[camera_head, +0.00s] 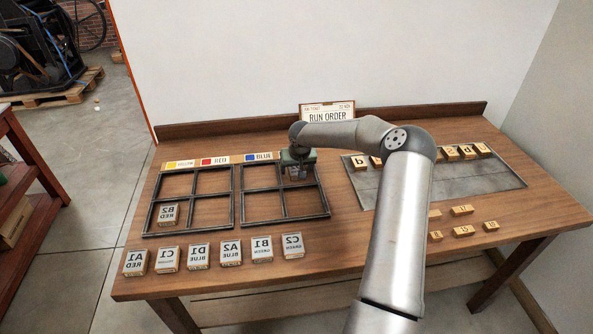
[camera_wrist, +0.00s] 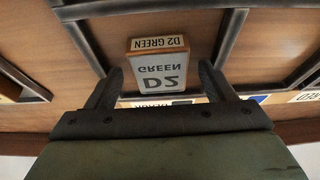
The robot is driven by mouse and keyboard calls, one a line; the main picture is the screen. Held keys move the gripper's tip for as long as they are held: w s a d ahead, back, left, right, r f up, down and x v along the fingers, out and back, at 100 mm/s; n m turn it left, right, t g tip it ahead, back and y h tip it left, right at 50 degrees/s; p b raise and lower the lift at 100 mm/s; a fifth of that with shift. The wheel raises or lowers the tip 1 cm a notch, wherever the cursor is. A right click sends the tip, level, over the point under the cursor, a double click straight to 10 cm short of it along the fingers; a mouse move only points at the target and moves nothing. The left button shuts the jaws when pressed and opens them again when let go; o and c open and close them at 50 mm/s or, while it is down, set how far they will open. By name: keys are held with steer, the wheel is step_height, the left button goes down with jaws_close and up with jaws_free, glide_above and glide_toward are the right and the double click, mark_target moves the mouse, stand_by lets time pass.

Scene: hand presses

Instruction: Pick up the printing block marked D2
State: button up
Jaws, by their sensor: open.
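The printing block marked D2 GREEN (camera_wrist: 157,72) is pale, with a label on its edge, and sits in a compartment of a dark frame in the wrist view. My gripper (camera_head: 297,172) is over the back right compartment of the right-hand frame (camera_head: 284,217) in the head view, hiding most of that compartment. In the wrist view its two dark fingers stand apart, one on each side of the D2 block. I cannot tell whether they touch it.
A left-hand frame (camera_head: 190,233) holds block B2 (camera_head: 168,214). Several blocks, including D1 (camera_head: 198,257) and A2 (camera_head: 231,252), line the table's front. A grey tray (camera_head: 445,187) with letter blocks lies right, partly behind my arm. A RUN ORDER sign (camera_head: 328,113) stands at the back.

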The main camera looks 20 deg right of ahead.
steer(key=c, duration=1.1)
steer(key=shift+r, duration=0.1)
